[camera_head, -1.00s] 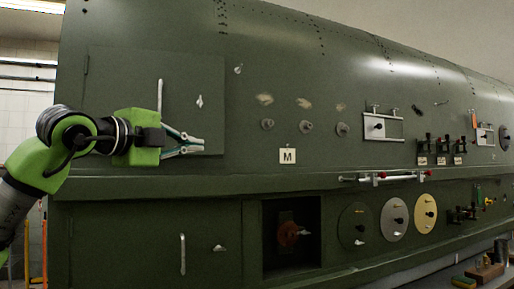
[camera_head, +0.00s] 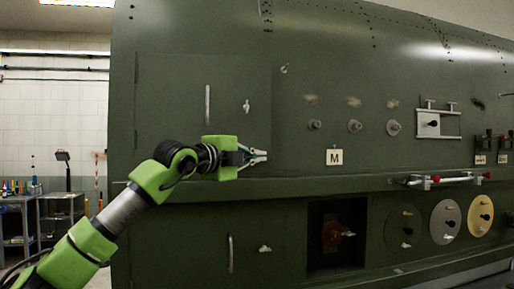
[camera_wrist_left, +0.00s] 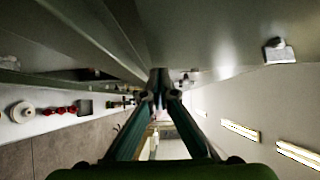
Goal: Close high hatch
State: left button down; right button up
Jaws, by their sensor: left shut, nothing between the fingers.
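The high hatch (camera_head: 180,100) is the green square panel at the upper left of the fuselage, with a vertical pale handle (camera_head: 207,103) and a small light latch (camera_head: 246,106) to its right. The panel looks flush or nearly flush with the skin. My left gripper (camera_head: 266,156) is in front of the hatch's lower right corner, below the latch, pointing right. Its fingers are shut and empty. In the left wrist view the fingertips (camera_wrist_left: 158,80) meet at the centre. I cannot tell whether they touch the panel. My right gripper is out of view.
A ledge (camera_head: 330,185) runs along the fuselage below the hatch, with a lower panel handle (camera_head: 230,253) and a dark recess (camera_head: 337,262) beneath. A label M (camera_head: 334,157) and several knobs sit to the right. Shelves (camera_head: 60,220) stand at the far left.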

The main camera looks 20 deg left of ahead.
pick_arm(q)
jog(key=w, duration=0.1)
jog(key=w+a, duration=0.1)
jog(key=w, duration=0.1)
jog(key=shift+f+p, duration=0.1)
jog(key=shift+p, duration=0.3)
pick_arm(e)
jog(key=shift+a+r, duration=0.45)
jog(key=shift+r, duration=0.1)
pick_arm(q)
jog(key=shift+s, duration=0.1)
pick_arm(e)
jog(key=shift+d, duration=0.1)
pick_arm(q)
jog(key=shift+a, duration=0.15)
